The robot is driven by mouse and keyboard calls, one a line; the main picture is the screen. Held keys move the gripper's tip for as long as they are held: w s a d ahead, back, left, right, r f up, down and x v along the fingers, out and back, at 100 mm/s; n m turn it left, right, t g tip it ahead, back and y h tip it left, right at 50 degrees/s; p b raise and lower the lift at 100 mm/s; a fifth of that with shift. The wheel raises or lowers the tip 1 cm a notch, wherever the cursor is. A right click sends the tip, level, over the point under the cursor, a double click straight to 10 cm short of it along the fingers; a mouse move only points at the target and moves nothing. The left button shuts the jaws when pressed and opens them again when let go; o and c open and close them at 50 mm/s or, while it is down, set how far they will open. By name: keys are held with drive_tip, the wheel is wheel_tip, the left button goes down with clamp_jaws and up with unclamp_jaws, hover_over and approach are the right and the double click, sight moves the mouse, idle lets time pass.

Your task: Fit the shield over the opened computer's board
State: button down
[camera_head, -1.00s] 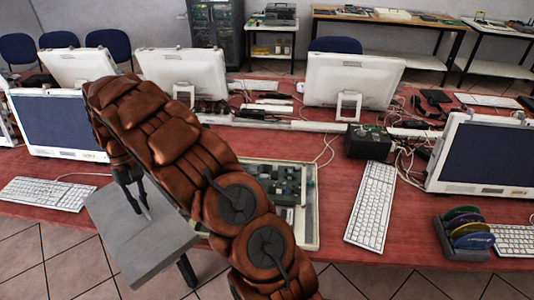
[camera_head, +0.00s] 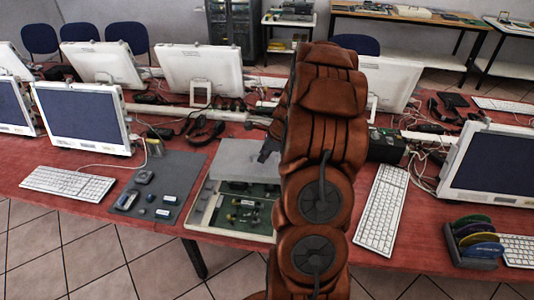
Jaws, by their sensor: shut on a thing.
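The shield is a flat grey plate (camera_head: 238,160). My gripper (camera_head: 265,154) is shut on its right side, mostly hidden behind my brown arm. The opened computer is a shallow pale case (camera_head: 205,203) with a green board (camera_head: 250,212) inside, lying on the red table. In the picture the shield overlaps the rear part of the case, and the front part of the board shows uncovered. I cannot tell how high the shield is above the case. My arm hides the right side of the computer.
A dark mat (camera_head: 178,178) with small parts lies left of the computer. Keyboards lie on both sides, one at the left (camera_head: 67,183) and one at the right (camera_head: 381,208). A disc rack (camera_head: 474,243) stands at the right front. Monitors and cables fill the back.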

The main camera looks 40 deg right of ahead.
drive_tip(key=shift+s+d+f+m, duration=0.1)
drive_tip(key=shift+s+d+m, duration=0.25)
drive_tip(key=shift+d+m, duration=0.15)
drive_tip(key=shift+f+b, duration=2.5)
drive_tip(key=shift+f, duration=0.65)
drive_tip(key=shift+a+f, duration=0.1)
drive_tip(key=shift+f, duration=0.5)
drive_tip(key=shift+w+d+p, duration=0.3)
drive_tip(key=shift+d+p, duration=0.05)
drive_tip(key=shift+p, duration=0.15)
drive_tip(key=shift+f, duration=0.4)
drive_tip(key=c, duration=1.2)
unclamp_jaws()
drive_tip(key=shift+f, duration=0.1)
drive_tip(key=shift+o, duration=0.2)
